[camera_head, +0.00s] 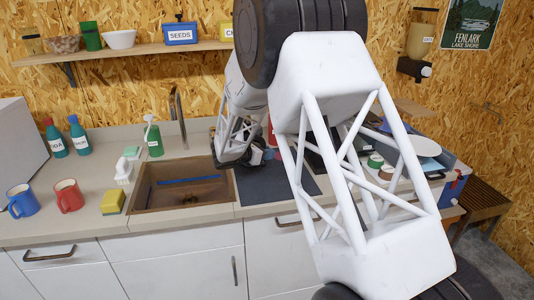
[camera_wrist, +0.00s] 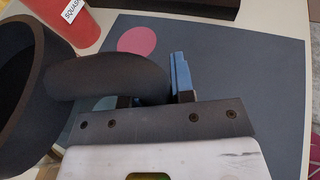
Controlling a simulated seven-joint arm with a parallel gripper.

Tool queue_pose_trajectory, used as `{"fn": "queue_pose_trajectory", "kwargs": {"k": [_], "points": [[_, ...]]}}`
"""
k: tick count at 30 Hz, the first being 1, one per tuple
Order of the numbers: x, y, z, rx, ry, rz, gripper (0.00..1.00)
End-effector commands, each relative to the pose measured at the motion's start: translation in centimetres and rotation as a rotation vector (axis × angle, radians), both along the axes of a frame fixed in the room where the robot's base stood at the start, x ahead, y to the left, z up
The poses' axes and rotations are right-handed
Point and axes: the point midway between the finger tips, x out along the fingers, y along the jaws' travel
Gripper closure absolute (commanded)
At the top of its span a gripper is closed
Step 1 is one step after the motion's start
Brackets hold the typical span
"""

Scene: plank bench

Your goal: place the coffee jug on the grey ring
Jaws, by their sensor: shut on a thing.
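The coffee jug (camera_wrist: 14,95) is a dark round vessel at the left of the wrist view, cut off by the frame edge. Its thick curved handle (camera_wrist: 100,78) reaches right to my gripper (camera_wrist: 152,92). My gripper is shut on the handle, with one blue-padded finger showing at its right side. In the head view my gripper (camera_head: 243,150) is low beside the sink, and the jug is mostly hidden by my arm. I cannot make out the grey ring for sure; a small grey-green patch (camera_wrist: 104,103) shows below the handle, partly covered.
A dark mat (camera_wrist: 245,75) lies under my gripper, with a pink disc (camera_wrist: 137,40) on it. A red squash bottle (camera_wrist: 82,22) stands close behind the jug. The sink (camera_head: 180,185) is left of the mat. The mat's right part is clear.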

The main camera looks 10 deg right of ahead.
Motion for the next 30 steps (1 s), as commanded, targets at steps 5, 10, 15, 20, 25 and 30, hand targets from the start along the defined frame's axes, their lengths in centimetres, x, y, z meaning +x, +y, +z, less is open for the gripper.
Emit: {"fn": "queue_pose_trajectory", "kwargs": {"k": [5, 10, 15, 20, 25, 30], "points": [[0.0, 0.0, -0.2, 0.000, 0.000, 0.000, 0.62], [0.0, 0.0, -0.2, 0.000, 0.000, 0.000, 0.52], [0.0, 0.0, -0.1, 0.000, 0.000, 0.000, 0.52], [0.0, 0.1, 0.2, 0.000, 0.000, 0.000, 0.52], [-0.5, 1.2, 0.5, 0.000, 0.000, 0.001, 0.52], [-1.2, 3.1, 1.2, 0.000, -0.001, 0.002, 0.52]]}}
